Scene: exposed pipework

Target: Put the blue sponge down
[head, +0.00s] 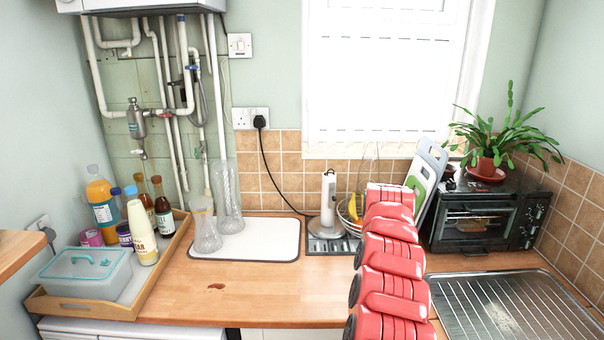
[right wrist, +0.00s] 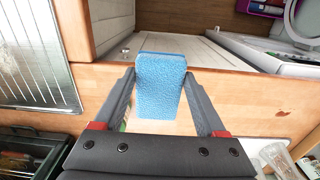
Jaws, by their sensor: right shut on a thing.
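The blue sponge (right wrist: 160,95) is a thick block in the right wrist view. My right gripper (right wrist: 160,80) is shut on it, with a dark finger along each side. The sponge shows over the wooden worktop (right wrist: 245,100), near its front edge; I cannot tell whether it touches the wood. In the head view the sponge and my right gripper are not visible. The worktop there (head: 260,285) has a bare stretch left of my red arm. My left gripper is in neither view.
A metal drainer (head: 515,305) lies at the right, below a black oven (head: 475,220). A white mat (head: 265,240) with glass vases (head: 229,195) is at the back. A wooden tray (head: 160,270) with bottles and a lidded box (head: 85,275) stands left. The front middle is mostly clear.

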